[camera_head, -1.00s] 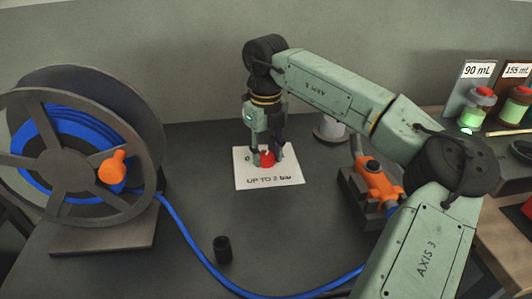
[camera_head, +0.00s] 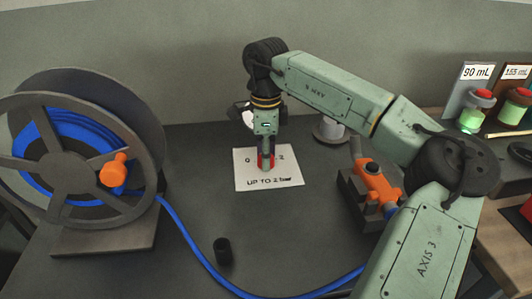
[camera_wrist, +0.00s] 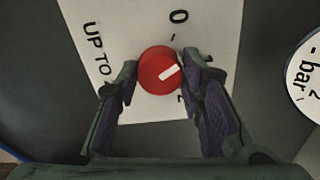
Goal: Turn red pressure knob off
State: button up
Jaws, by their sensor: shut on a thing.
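The red pressure knob (camera_wrist: 158,72) sits on a white card (camera_wrist: 215,30) marked 0, 2 and "UP TO 2 bar". The knob's white pointer mark faces right and slightly up in the wrist view, between the 0 and the 2. My gripper (camera_wrist: 160,75) is shut on the knob, with one finger on either side. In the head view my gripper (camera_head: 266,158) points straight down at the card, and its near finger partly covers the knob (camera_head: 260,162).
A round bar dial (camera_wrist: 307,75) is cut off at the wrist view's right edge. A blue hose reel (camera_head: 75,160) stands left, and a small black cylinder (camera_head: 222,250) stands at the front. An orange device (camera_head: 376,180) is to the right.

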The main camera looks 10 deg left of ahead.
jog(key=n, duration=0.6)
dwell(0.7)
jog(key=o, duration=1.2)
jog(key=shift+c, duration=0.2)
jog(key=shift+r, duration=0.1)
notch_tip(320, 180, up, 12)
